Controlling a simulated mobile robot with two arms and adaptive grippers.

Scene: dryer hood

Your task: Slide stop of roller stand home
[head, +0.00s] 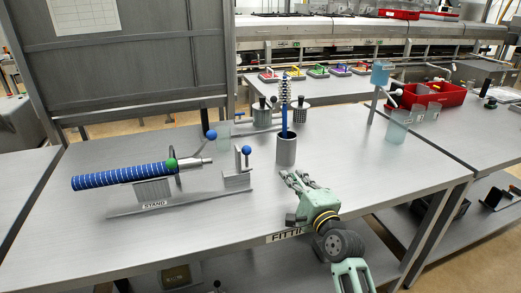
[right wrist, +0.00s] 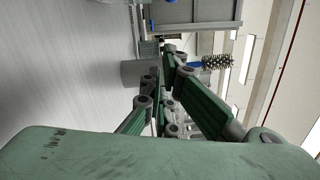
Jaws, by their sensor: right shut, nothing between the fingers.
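The roller stand (head: 180,202) is on the left of the table in the head view, on a long flat base marked STAND. A blue striped roller (head: 122,176) with a green collar and a metal shaft end lies across its cradle. The stop (head: 237,181), a grey metal block with a blue ball knob, stands near the right end of the base, and a gap shows between it and the shaft end. My right gripper (head: 304,181) is shut and empty, to the right of the stop and apart from it. It also shows in the right wrist view (right wrist: 170,60). My left gripper is out of view.
A metal cup (head: 286,152) holding a blue-handled brush (head: 285,100) stands just behind my right gripper. Two metal canisters stand farther back. Clear bins and a red crate (head: 432,97) are at the back right. The table front between stand and gripper is clear.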

